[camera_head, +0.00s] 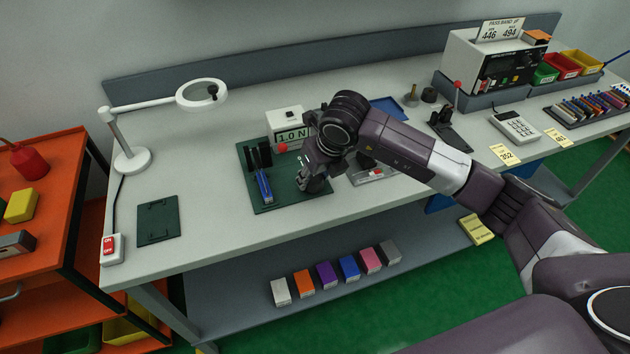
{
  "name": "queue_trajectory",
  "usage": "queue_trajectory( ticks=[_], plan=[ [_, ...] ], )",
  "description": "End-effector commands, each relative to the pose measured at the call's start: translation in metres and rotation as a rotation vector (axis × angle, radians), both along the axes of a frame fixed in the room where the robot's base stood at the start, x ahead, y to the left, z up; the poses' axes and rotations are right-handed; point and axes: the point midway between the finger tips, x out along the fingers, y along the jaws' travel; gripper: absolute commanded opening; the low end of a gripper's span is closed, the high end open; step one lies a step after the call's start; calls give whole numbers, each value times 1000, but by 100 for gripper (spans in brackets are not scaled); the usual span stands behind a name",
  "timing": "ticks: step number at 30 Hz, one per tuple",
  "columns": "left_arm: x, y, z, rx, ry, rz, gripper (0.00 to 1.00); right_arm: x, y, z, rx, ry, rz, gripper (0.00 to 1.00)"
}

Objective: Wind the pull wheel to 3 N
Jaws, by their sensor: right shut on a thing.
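A white gauge box (285,118) stands at the back of a dark green plate (258,150). Its display (292,136) reads 1.0 N. A black stand with a blue strip-like part (264,187) is on the plate's left. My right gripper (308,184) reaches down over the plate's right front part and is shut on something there. The pull wheel is mostly hidden by my gripper and wrist, so I take the held thing to be the wheel but cannot see the grip clearly. My left gripper is not in view.
A magnifier lamp (130,158) and an on/off switch (112,248) are at the left. A dark flat plate (158,220) lies near the front edge. A clear tray (372,175) is right of my gripper. A tester (490,65) and calculator (514,126) are farther right.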

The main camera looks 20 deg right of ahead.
Motion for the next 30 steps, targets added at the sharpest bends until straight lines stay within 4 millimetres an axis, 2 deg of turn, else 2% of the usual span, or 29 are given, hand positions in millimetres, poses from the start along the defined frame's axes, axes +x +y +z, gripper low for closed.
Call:
queue_trajectory(
  ticks=[3,12,30],
  plan=[
    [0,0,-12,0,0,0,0,1,1,-2,0,-4,-89,12],
    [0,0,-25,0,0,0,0,1,2,-1,1,-2,-256,12],
    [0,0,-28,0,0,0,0,0,2,1,1,-1,-323,12]
  ],
)
